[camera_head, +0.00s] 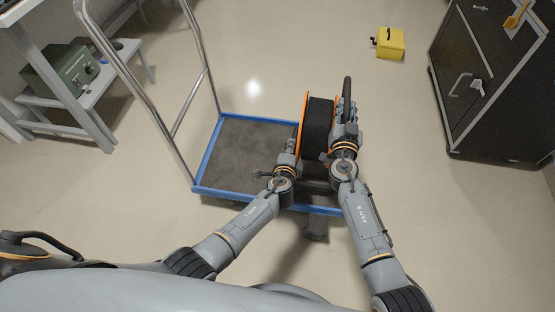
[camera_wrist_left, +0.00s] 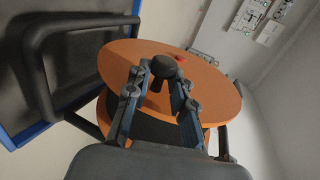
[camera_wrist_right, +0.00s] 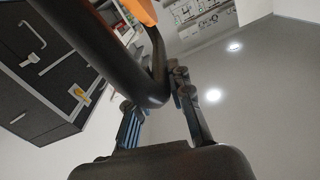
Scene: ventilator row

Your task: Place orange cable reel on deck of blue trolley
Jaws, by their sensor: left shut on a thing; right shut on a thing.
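The orange cable reel (camera_head: 319,124), with orange flanges and black cable, stands between my two grippers at the right edge of the blue trolley (camera_head: 240,155). My left gripper (camera_head: 290,152) is shut on the reel's left side; in the left wrist view its fingers (camera_wrist_left: 163,75) close around a dark hub in front of the orange flange (camera_wrist_left: 215,85). My right gripper (camera_head: 344,138) is shut on the reel's right side; in the right wrist view its fingers (camera_wrist_right: 160,95) are at the black tube of the reel's frame (camera_wrist_right: 115,65). Whether the reel touches the deck is hidden.
The trolley's deck is bare left of the reel, with its tall push handle (camera_head: 140,100) on the left. A dark cabinet (camera_head: 490,85) stands right, a yellow case (camera_head: 390,43) lies on the floor, and a bench with a green device (camera_head: 62,75) is left.

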